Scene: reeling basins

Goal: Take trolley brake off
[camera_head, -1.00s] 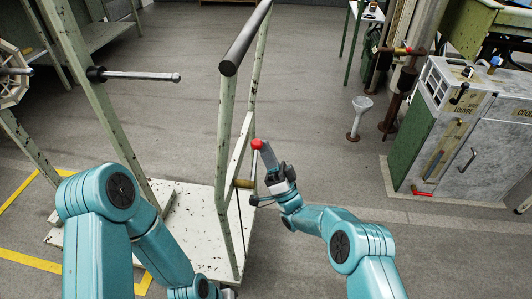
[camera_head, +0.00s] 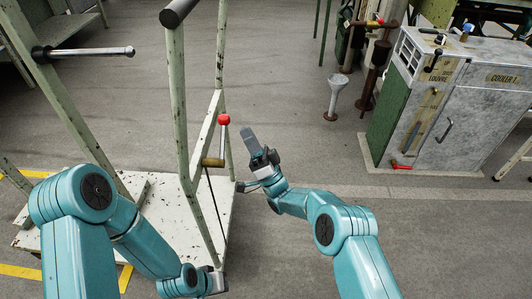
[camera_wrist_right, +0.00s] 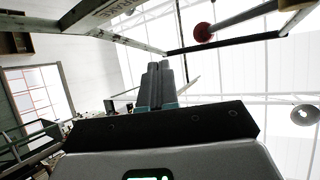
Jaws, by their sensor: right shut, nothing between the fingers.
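The trolley has a worn pale green frame (camera_head: 182,110), a white base (camera_head: 190,235) and a dark push bar (camera_head: 178,11). Its brake lever, with a red knob (camera_head: 224,119), stands nearly upright from a brass-coloured pivot (camera_head: 212,162) on the frame's right side. My right gripper (camera_head: 250,136) is shut and empty, to the right of the knob and apart from it. In the right wrist view its closed fingers (camera_wrist_right: 156,74) point up, with the red knob (camera_wrist_right: 203,32) above right. My left gripper (camera_head: 218,283) is low at the trolley base; its jaws are not clear.
A grey cooler cabinet (camera_head: 470,115) with levers stands at the right. A pale funnel-shaped stand (camera_head: 335,98) and a rusty post (camera_head: 370,85) are behind. A metal rod (camera_head: 90,52) sticks out at the left. Grey floor is open between trolley and cabinet.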

